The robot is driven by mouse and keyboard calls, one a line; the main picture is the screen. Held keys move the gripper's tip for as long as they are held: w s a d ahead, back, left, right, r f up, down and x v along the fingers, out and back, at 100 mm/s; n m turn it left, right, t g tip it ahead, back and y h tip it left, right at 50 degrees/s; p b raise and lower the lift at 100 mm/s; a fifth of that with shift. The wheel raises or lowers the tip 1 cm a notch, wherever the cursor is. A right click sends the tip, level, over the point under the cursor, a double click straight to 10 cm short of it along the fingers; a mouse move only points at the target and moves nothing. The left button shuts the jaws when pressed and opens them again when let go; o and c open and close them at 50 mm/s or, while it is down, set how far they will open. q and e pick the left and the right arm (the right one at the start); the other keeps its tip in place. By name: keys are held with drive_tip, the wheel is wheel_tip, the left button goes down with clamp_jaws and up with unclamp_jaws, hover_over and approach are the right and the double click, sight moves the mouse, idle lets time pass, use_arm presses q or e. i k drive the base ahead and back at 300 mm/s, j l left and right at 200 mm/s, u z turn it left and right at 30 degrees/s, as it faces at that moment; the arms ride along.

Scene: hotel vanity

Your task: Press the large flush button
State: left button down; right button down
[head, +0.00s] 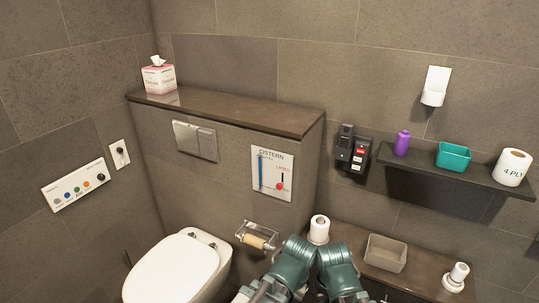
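The flush plate (195,141) is a grey rectangle on the front of the boxed-in cistern wall, above and behind the toilet. It has two side-by-side buttons. The large flush button (185,138) appears to be the wider left part, and a narrower button (207,145) is on the right. Nothing touches or covers the plate. Parts of my two teal arms show at the bottom centre, below and to the right of the plate and well apart from it. I cannot make out either gripper's fingers in the head view.
The white toilet (172,270) has its lid down. A toilet-roll holder (257,236) sticks out near my arms. A cistern panel (272,173) is right of the plate. A tissue box (159,77) stands on the ledge (240,112). A lower shelf (415,272) holds a basket (386,253) and rolls.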

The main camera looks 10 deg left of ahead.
sight(187, 139)
drive_tip(key=i+j+u, duration=0.25)
drive_tip(key=i, duration=0.25)
drive_tip(key=i+u, duration=0.2)
drive_tip(key=i, duration=0.25)
